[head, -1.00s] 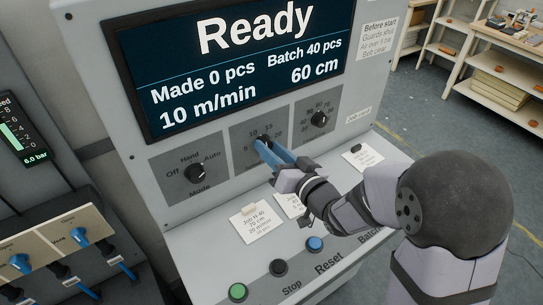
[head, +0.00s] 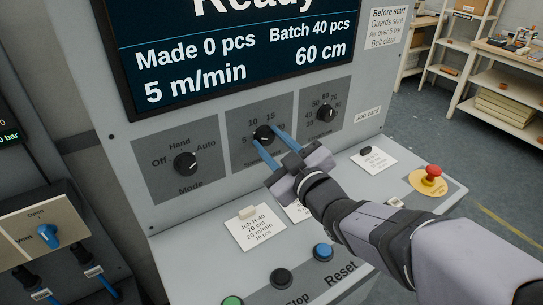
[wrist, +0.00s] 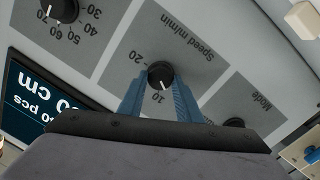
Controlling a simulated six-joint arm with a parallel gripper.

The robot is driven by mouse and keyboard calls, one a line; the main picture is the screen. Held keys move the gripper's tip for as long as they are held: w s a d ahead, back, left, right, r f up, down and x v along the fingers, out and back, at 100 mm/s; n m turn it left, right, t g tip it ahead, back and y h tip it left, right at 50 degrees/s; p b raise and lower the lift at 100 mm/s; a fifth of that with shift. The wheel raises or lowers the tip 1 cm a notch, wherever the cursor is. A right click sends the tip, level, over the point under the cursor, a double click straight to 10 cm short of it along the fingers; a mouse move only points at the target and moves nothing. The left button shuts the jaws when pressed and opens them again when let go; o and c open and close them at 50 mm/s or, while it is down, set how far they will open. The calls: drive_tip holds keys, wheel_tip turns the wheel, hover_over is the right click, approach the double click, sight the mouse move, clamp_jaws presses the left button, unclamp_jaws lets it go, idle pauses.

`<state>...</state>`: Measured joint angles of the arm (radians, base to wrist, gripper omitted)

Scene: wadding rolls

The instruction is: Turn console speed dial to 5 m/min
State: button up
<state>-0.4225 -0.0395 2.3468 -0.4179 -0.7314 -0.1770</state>
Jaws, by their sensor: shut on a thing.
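The speed dial (head: 263,133) is a black round knob on the middle grey plate of the console, labelled Speed m/min in the wrist view (wrist: 160,73). My gripper (head: 266,137) has its two blue fingers on either side of the knob and is shut on it. The wrist view shows the fingers flanking the knob too. The console display (head: 235,50) reads 5 m/min, Made 0 pcs, Batch 40 pcs and 60 cm.
The mode dial (head: 185,163) is left of the speed dial, and another dial (head: 326,112) is right. Below are job cards (head: 260,229), a black button (head: 281,279), a blue button (head: 323,251) and a red emergency button (head: 433,173). A shelf (head: 510,90) stands at the back right.

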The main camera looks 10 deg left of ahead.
drive_tip(key=n+b, duration=0.1)
drive_tip(key=b, duration=0.1)
drive_tip(key=f+n+b, duration=0.1)
drive_tip(key=n+b, duration=0.1)
drive_tip(key=shift+b, duration=0.35)
drive_tip(key=n+b, duration=0.2)
drive_tip(key=shift+r+t+b, duration=0.25)
drive_tip(key=shift+t+b, duration=0.05)
drive_tip(key=shift+b, duration=0.05)
drive_tip(key=shift+r+n, duration=0.1)
drive_tip(key=shift+n, duration=0.2)
drive_tip(key=o, duration=1)
drive_tip(key=shift+o, duration=0.2)
drive_tip(key=shift+s, duration=0.15)
